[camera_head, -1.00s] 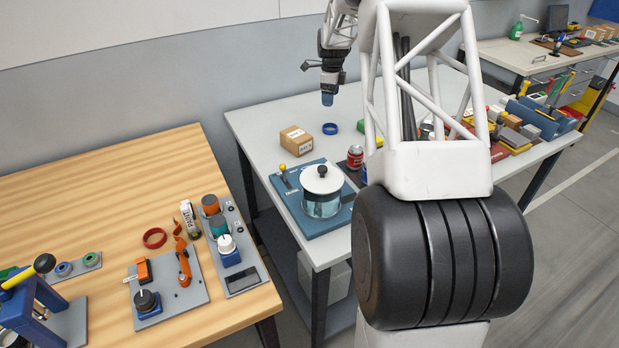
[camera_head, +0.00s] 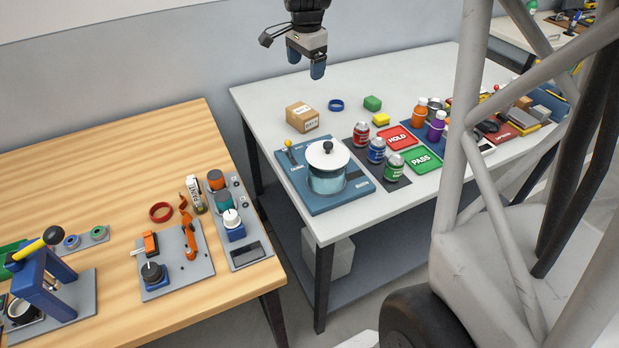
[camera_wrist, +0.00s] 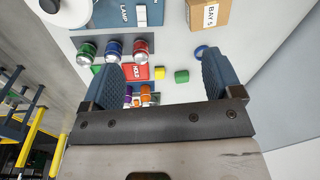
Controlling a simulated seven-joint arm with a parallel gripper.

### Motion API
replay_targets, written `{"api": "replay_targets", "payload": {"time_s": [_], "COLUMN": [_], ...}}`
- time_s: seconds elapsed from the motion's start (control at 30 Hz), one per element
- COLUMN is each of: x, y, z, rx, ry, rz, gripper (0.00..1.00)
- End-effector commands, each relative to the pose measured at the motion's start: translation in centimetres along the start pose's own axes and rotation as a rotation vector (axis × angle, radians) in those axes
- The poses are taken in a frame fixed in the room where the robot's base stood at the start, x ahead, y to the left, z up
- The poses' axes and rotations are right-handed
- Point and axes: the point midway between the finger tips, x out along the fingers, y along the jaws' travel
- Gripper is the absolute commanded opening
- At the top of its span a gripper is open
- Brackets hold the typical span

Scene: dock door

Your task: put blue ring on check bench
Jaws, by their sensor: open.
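The blue ring (camera_head: 336,105) lies flat on the white table (camera_head: 270,92), right of a small cardboard box and left of a green block. It also shows in the wrist view (camera_wrist: 202,51), partly hidden behind the right finger. My gripper (camera_head: 306,62) is open and empty, in the air above the far side of the white table, with both blue fingers apart. In the wrist view my gripper (camera_wrist: 165,75) shows a wide gap. A wooden table (camera_head: 90,180) stands at the left. No label shows which table is the check bench.
The cardboard box (camera_head: 302,117), green block (camera_head: 372,103) and yellow block (camera_head: 381,120) are near the ring. A teal base with a lidded pot (camera_head: 327,172), several cans and red and green cards stand nearer. A red ring (camera_head: 160,212) and fixtures occupy the wooden table.

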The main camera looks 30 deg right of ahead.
Motion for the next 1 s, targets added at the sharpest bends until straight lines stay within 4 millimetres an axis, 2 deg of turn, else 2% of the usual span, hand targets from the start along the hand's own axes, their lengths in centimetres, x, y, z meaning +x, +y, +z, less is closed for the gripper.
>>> {"api": "replay_targets", "payload": {"time_s": [0.03,0.2,0.5,0.77,1.0], "x": [-0.8,-2.4,-4.0,-4.2,-3.2], "y": [1.1,4.8,12.0,18.6,24.9], "z": [1.4,5.3,11.7,16.4,20.1], "rx": [-0.051,-0.234,-0.557,-0.836,-1.091], "ry": [0.003,0.01,0.029,0.051,0.076], "rz": [-0.008,-0.025,-0.054,-0.076,-0.095], "gripper": [0.85,0.85,0.85,0.85,0.85]}}
